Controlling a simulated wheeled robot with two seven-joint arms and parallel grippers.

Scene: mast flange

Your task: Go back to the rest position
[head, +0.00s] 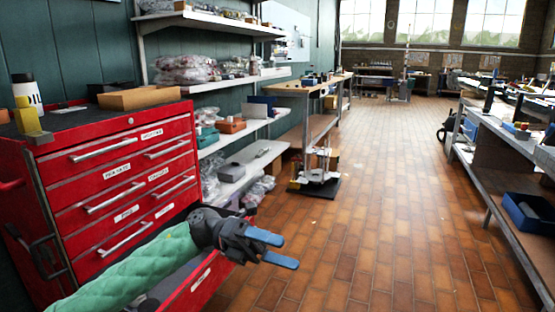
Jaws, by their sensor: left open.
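My left gripper (284,251) comes in from the lower left on a green-sleeved arm. Its two blue fingers are apart with nothing between them, and they point right over the brick floor. The gripper is in front of the red tool cabinet (48,192), and my forearm passes across the cabinet's pulled-out lower drawer (203,283), hiding part of it. My right gripper is not in the picture.
Shelves (225,88) with bagged parts line the left wall. A small stand on a black base (314,186) is on the floor ahead. A long bench (489,164) with a blue bin (529,213) runs along the right. The brick floor (385,190) between is clear.

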